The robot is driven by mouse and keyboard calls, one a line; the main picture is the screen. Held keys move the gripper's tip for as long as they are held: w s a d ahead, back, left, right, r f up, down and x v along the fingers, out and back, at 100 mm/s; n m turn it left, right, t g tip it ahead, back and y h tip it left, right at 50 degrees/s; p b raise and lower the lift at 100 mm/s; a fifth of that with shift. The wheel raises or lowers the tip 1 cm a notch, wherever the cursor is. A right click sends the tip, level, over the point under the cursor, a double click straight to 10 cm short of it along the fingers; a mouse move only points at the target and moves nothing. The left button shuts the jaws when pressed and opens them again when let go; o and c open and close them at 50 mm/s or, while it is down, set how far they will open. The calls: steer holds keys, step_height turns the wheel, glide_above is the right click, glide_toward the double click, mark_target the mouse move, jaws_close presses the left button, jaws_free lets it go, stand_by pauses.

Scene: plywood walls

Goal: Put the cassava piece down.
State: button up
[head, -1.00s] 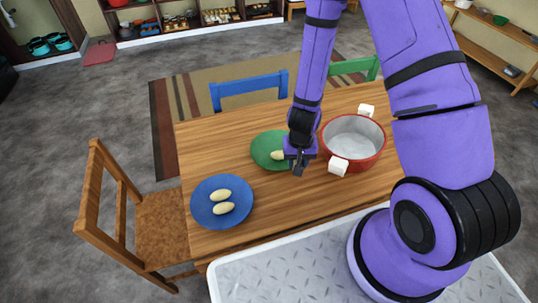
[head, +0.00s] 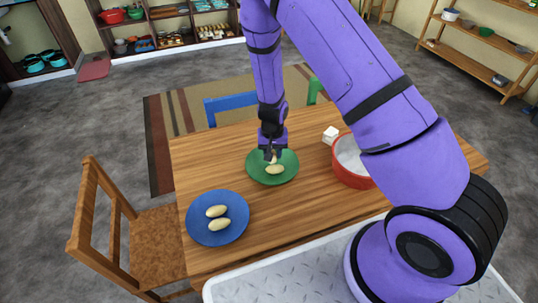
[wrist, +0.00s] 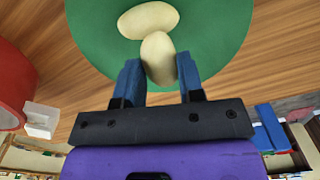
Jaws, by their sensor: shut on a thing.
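My gripper (head: 270,154) is over the back part of the green plate (head: 254,175). It is shut on a pale yellow cassava piece, which shows between the blue fingers in the wrist view (wrist: 158,58). A second pale piece (head: 275,170) lies on the green plate, close against the held one; it also shows in the wrist view (wrist: 148,19). The held piece is low over the plate; whether it touches the plate I cannot tell. The blue plate (head: 200,234) at the front left holds two more pale pieces (head: 217,211) (head: 219,225).
A wooden chair (head: 92,215) is at the left, a blue chair (head: 228,104) behind. Bare tabletop lies between plates and pot.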

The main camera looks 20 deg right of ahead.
steer(key=shift+w+a+f, duration=0.15)
steer(key=shift+w, duration=1.05)
steer(key=shift+f, duration=1.7)
steer(key=shift+f, duration=0.1)
steer(key=o, duration=1.1)
steer(key=shift+c, duration=0.2)
